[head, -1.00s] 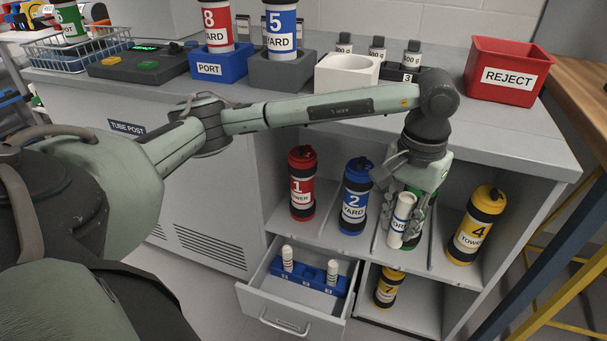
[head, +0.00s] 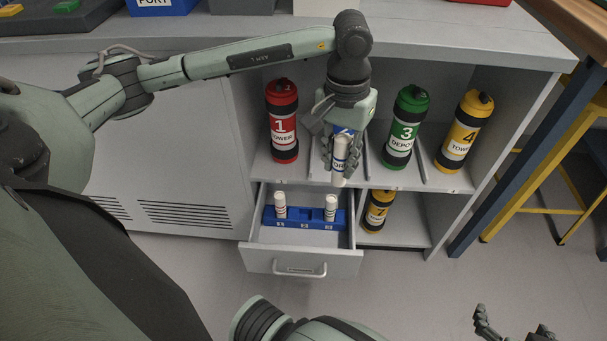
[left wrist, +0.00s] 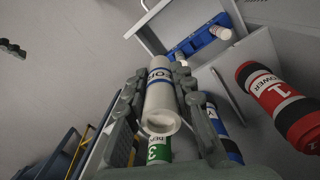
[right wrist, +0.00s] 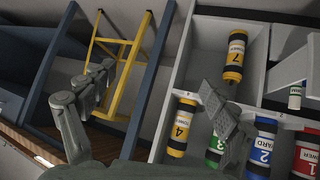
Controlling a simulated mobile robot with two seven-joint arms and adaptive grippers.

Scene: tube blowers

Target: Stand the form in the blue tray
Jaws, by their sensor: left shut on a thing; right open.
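The form, a white rolled tube (head: 339,160) with a blue band and partly hidden lettering, is held in my left gripper (head: 341,150). In the left wrist view the form (left wrist: 161,105) lies between the shut fingers, its open end towards the camera. The blue tray (head: 311,224) sits inside the open drawer, below and left of the form. Two white tubes stand in it, one at the left and one at the right; its middle position looks empty. My right gripper (head: 513,330) is open and empty at the lower right, over the floor.
On the shelf stand a red canister 1 (head: 283,120), green canister 3 (head: 405,128) and yellow canister 4 (head: 464,130). Blue canister 2 (right wrist: 262,148) is mostly behind my left gripper in the head view. Yellow canister 7 (head: 377,212) stands below. The open drawer (head: 300,262) juts forward.

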